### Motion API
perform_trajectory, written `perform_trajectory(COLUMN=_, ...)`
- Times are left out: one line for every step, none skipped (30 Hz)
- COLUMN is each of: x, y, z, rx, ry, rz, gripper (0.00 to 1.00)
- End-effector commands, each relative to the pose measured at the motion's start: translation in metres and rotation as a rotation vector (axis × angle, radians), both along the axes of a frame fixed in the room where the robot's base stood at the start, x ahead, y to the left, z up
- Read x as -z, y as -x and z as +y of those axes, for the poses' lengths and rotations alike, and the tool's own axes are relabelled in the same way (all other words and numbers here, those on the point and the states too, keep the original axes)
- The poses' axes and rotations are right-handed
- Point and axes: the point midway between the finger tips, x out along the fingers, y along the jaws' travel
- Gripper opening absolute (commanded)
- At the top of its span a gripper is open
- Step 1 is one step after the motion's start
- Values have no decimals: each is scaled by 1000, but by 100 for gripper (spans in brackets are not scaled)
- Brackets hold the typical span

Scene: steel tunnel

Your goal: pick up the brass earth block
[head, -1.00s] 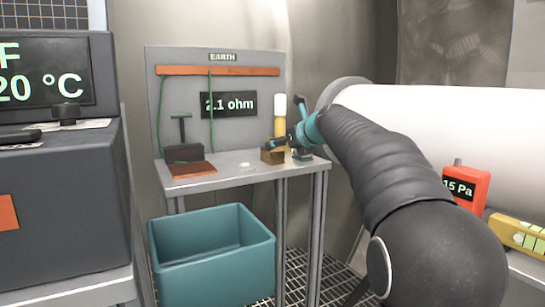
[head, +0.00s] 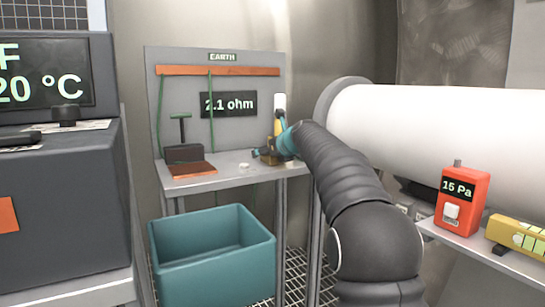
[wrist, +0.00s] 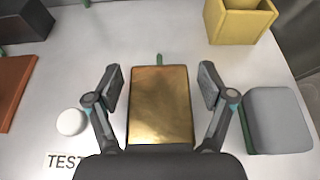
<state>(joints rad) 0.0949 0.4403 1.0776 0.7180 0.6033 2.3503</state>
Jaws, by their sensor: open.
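The brass earth block (wrist: 161,104) lies on the light bench top in the wrist view, a flat gold rectangle with a small green stub at its far end. My gripper (wrist: 159,88) is open, with one finger on each side of the block and a visible gap on both sides. I cannot tell how far above the bench the fingertips are. In the head view my gripper (head: 272,154) is at the right end of the earth bench (head: 225,170), and it mostly hides the block.
A yellow open box (wrist: 240,20) stands beyond the block to the right. A grey pad (wrist: 278,120) lies right of my gripper, and a white round knob (wrist: 72,121) lies left. A teal bin (head: 212,250) stands below the bench. A large white pipe (head: 430,130) runs at the right.

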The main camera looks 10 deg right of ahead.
Motion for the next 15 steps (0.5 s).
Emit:
perform_trajectory(x=0, y=0, z=0, rx=0, ry=0, rz=-1, gripper=81)
perform_trajectory(x=0, y=0, z=0, rx=0, ry=0, rz=-1, gripper=81)
perform_trajectory(x=0, y=0, z=0, rx=0, ry=0, rz=-1, gripper=81)
perform_trajectory(x=0, y=0, z=0, rx=0, ry=0, rz=-1, gripper=81)
perform_trajectory(x=0, y=0, z=0, rx=0, ry=0, rz=0, gripper=79)
perform_trajectory(x=0, y=0, z=0, rx=0, ry=0, rz=0, gripper=69)
perform_trajectory(x=0, y=0, z=0, rx=0, ry=0, rz=0, gripper=61)
perform_trajectory(x=0, y=0, z=0, rx=0, ry=0, rz=0, gripper=54)
perform_trajectory(x=0, y=0, z=0, rx=0, ry=0, rz=0, gripper=44)
perform_trajectory(x=0, y=0, z=0, rx=0, ry=0, rz=0, gripper=36)
perform_trajectory(x=0, y=0, z=0, rx=0, ry=0, rz=0, gripper=29)
perform_trajectory(x=0, y=0, z=0, rx=0, ry=0, rz=0, gripper=19)
perform_trajectory(x=0, y=0, z=0, rx=0, ry=0, rz=0, gripper=11)
perform_trajectory(x=0, y=0, z=0, rx=0, ry=0, rz=0, gripper=6)
perform_trajectory(x=0, y=0, z=0, rx=0, ry=0, rz=0, gripper=6)
